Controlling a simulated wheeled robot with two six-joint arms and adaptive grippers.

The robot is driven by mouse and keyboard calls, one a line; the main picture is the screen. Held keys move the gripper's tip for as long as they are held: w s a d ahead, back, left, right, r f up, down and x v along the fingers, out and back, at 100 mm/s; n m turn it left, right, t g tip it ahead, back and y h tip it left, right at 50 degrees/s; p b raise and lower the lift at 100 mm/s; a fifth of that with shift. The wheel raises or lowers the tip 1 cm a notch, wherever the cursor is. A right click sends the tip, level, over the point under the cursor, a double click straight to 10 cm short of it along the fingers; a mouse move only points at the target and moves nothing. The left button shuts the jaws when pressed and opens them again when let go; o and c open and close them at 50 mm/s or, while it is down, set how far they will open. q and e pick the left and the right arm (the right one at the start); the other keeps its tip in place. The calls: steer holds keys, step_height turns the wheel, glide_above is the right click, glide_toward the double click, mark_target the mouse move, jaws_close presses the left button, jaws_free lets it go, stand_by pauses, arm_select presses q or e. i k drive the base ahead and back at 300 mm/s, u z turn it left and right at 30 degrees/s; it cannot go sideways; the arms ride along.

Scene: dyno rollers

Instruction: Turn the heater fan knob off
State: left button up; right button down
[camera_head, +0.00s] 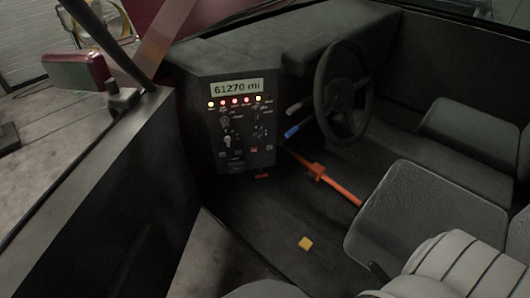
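The black dashboard panel (190,112) faces me left of the steering wheel. Several small knobs and switches sit on it below a row of lights. One pale knob (227,141) is at the lower left of the panel, and a darker knob (224,122) is above it. Another dark control (258,133) is on the right side. The labels are too small to read, so I cannot tell which is the heater fan knob or how it is set. Neither of my grippers shows in the head view.
The steering wheel (343,92) and a blue-tipped lever (292,132) are right of the panel. An open door (110,185) with a red mirror (78,71) stands at left. An orange bar (335,183) crosses the footwell. Seats (430,215) fill the right.

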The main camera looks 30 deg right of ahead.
mark_target(257, 136)
steer(key=z, duration=0.3)
steer(key=i, duration=0.3)
steer(key=z, duration=2.1)
steer(key=i, duration=0.15)
steer(key=u, duration=0.1)
